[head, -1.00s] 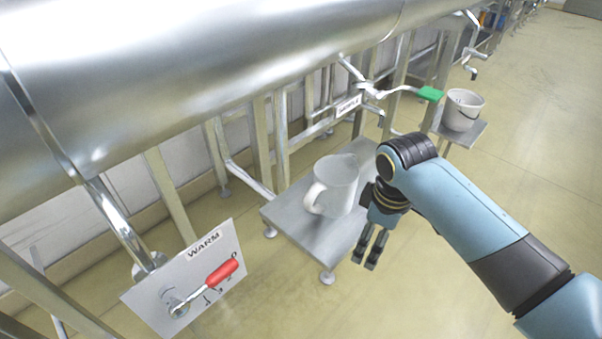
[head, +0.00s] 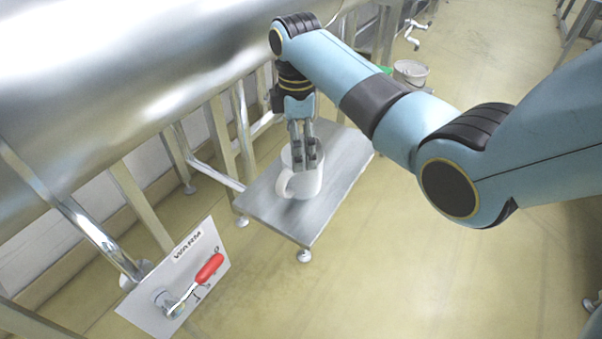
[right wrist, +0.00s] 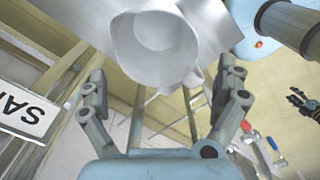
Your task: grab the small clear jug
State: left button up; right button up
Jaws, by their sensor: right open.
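The small jug (head: 304,183) looks pale and whitish, with its handle toward the lower left in the head view. It stands upright on a small grey metal stand (head: 345,165). My right gripper (head: 307,165) points down over the jug, its fingers overlapping the jug's mouth in the head view. In the right wrist view the jug (right wrist: 155,50) lies ahead between the spread fingers of the right gripper (right wrist: 162,95), with nothing held. A dark claw-like shape (right wrist: 303,102) at the right edge there may be my left gripper; its jaw state is unclear.
A large steel tank (head: 120,70) on legs runs along the stand's back side. A panel marked WARM (head: 185,275) with a red-handled lever (head: 208,268) stands at lower left. Open floor lies right of the stand.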

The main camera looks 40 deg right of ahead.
aim_at(298, 175)
notch_tip(298, 175, down, 5)
jog(key=shift+w, duration=0.15)
jog(key=c, duration=1)
